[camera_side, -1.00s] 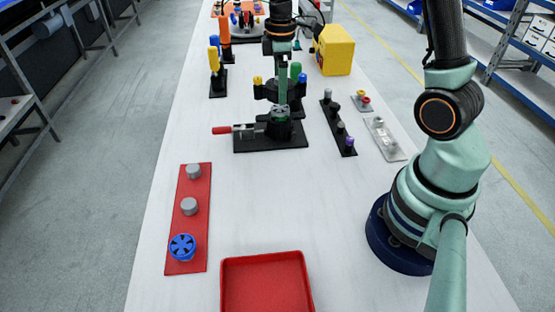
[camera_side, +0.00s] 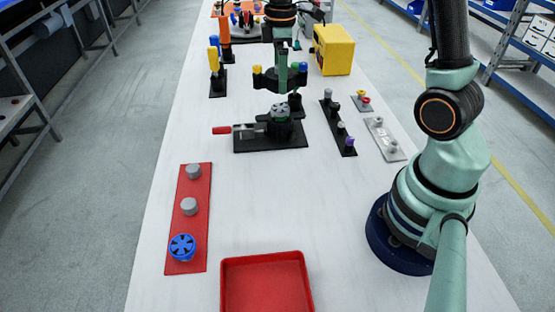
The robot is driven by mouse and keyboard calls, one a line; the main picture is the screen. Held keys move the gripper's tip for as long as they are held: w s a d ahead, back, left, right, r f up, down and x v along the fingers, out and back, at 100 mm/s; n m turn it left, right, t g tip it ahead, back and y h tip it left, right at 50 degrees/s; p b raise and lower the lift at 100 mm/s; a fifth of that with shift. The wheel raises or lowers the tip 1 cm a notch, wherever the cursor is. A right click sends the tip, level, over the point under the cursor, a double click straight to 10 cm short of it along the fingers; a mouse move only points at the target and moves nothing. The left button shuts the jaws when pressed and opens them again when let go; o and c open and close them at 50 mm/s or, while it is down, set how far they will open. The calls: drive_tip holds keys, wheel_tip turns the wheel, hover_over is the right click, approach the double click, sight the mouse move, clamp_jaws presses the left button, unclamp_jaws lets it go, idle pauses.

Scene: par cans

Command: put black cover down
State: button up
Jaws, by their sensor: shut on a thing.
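My gripper (camera_side: 281,84) hangs above the black fixture near the middle of the table. It is shut on a dark piece, apparently the black cover (camera_side: 268,83). The cover's outline merges with coloured knobs and dark parts around it, so its exact edges cannot be told. Below and apart from the gripper, a round grey-topped part (camera_side: 282,109) sits on the black fixture plate (camera_side: 270,143). A red-handled clamp (camera_side: 222,130) lies at the fixture's left.
A red plate (camera_side: 188,230) with grey knobs and a blue wheel lies front left. An empty red tray (camera_side: 264,257) is at front centre. A black strip with pegs (camera_side: 337,125) and a grey plate (camera_side: 385,139) lie right. A yellow box (camera_side: 333,50) stands behind.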

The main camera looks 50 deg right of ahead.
drive_tip(key=shift+r, duration=0.1)
drive_tip(key=s+a+r+n, duration=0.2)
drive_tip(key=a, duration=0.5)
drive_tip(key=s+a+r+n, duration=0.1)
drive_tip(key=s+a+n, duration=0.15)
drive_tip(key=a, duration=0.45)
drive_tip(key=n, duration=0.5)
hover_over(260, 209)
drive_tip(key=shift+m, duration=0.25)
wheel_tip(260, 209, down, 19)
drive_tip(key=shift+w+r, duration=0.1)
drive_tip(key=shift+r, duration=0.1)
drive_tip(key=shift+f, duration=0.15)
drive_tip(key=o, duration=0.9)
